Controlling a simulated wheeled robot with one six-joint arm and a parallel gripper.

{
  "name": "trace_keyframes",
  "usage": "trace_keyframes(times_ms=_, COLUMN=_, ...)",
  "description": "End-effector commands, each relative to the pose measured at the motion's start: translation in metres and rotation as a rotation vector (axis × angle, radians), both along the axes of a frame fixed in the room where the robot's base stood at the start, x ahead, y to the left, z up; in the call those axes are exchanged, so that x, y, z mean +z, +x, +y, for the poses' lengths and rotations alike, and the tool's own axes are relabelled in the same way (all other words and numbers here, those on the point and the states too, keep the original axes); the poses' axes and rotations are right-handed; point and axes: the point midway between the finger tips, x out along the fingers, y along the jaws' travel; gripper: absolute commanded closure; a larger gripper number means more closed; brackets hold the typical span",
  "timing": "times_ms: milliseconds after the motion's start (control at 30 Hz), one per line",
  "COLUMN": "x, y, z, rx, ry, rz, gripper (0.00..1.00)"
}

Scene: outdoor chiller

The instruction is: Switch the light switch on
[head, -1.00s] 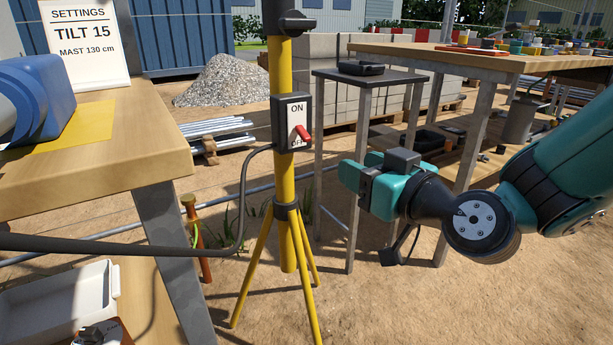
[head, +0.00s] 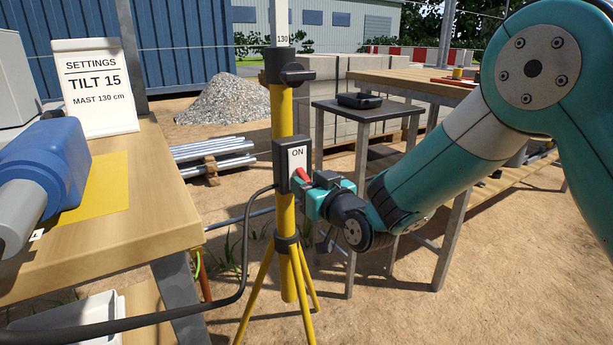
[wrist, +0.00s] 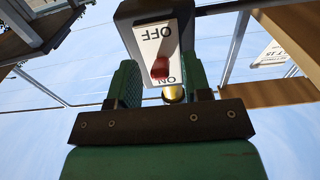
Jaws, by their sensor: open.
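The light switch box (head: 293,160) is dark with a white face and is fixed to the yellow mast. In the head view ON shows at its top and my gripper covers the lower face. Its red lever (head: 301,174) shows just above my gripper (head: 302,190). The wrist view is upside down: OFF is at the top, ON at the bottom, and the red lever (wrist: 160,68) appears between them, nearer ON. My gripper (wrist: 161,84) is open, with one green finger on each side of the lever in that view. Whether a finger touches the lever cannot be told.
The yellow tripod mast (head: 286,218) stands between the left wooden bench (head: 165,195) and a small grey table (head: 350,108). A black cable (head: 240,270) runs from the switch toward the bench. A settings sign (head: 97,88) stands on the bench. Open sandy ground lies at front right.

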Motion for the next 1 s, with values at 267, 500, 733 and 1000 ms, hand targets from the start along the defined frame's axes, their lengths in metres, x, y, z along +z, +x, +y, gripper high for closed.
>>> trace_keyframes(times_ms=267, x=-0.0005, y=0.0128, z=0.008, rx=-0.002, ry=-0.001, rz=0.001, gripper=0.55)
trace_keyframes(times_ms=500, x=-0.0002, y=0.0127, z=0.0078, rx=-0.002, ry=-0.001, rz=0.001, gripper=0.67)
trace_keyframes(times_ms=733, x=0.0, y=0.0127, z=0.0076, rx=-0.002, ry=0.0, rz=0.0, gripper=1.0)
trace_keyframes(times_ms=1000, x=0.0053, y=0.0123, z=0.0072, rx=-0.002, ry=-0.019, rz=0.028, gripper=1.0)
